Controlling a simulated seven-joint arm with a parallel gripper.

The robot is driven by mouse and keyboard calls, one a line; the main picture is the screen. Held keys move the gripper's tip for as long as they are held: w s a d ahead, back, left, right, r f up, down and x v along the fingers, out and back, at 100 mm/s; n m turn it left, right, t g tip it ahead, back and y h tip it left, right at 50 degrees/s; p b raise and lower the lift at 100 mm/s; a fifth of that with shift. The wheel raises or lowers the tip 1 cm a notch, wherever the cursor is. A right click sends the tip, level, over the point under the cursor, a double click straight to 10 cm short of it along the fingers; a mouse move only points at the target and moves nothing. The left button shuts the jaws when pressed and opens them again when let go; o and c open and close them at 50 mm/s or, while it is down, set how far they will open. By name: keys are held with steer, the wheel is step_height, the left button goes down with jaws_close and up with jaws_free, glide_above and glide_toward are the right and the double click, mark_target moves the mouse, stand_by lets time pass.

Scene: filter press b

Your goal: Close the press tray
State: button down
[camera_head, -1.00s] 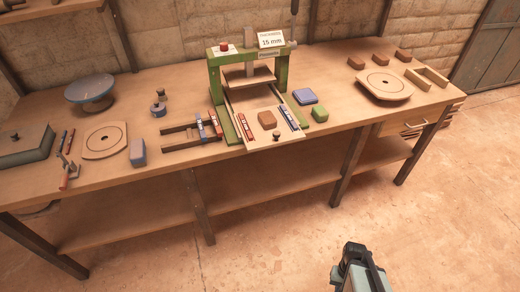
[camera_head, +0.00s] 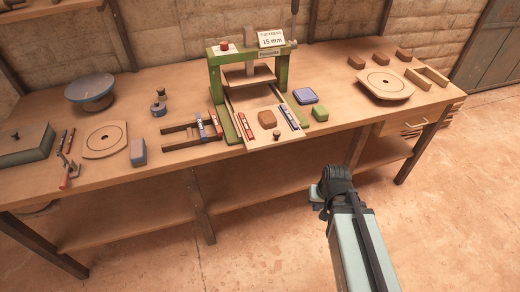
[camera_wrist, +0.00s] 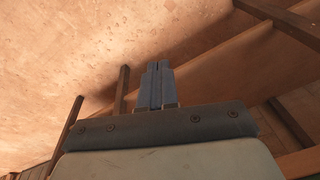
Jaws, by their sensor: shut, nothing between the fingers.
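The green press (camera_head: 213,75) stands at the back middle of the workbench. Its wooden tray (camera_head: 238,101) is pulled out toward the front edge, with a small dark knob (camera_head: 276,134) near its front. In the head view my arm is in front of the bench, below and right of the tray; the fingertips are not clear there.
A dark slotted wooden rack (camera_head: 188,131) lies just left of the tray. The floor before the bench is clear.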

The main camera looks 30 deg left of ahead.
steer(key=a+r+n+y, duration=0.1)
steer(key=a+r+n, duration=0.25)
steer(key=r, duration=0.35)
steer(key=a+r+n+t+y, duration=0.1)
steer(key=a+r+n+y, duration=0.1)
steer(key=a+r, duration=0.45)
steer(key=a+r+n+y, duration=0.1)
steer(key=a+r+n, duration=0.1)
steer(key=r, duration=0.7)
steer(key=w+a+f+n+y, duration=0.1)
steer(key=a+f+n, duration=0.2)
steer(key=a+n, duration=0.2)
steer(key=w+a+f+n+g, duration=0.1)
steer(key=a+f+n, duration=0.3)
steer(key=a+n, duration=0.2)
steer(key=shift+a+f+n+y, duration=0.15)
steer(key=shift+n+y, duration=0.25)
steer(key=shift+n, duration=0.95)
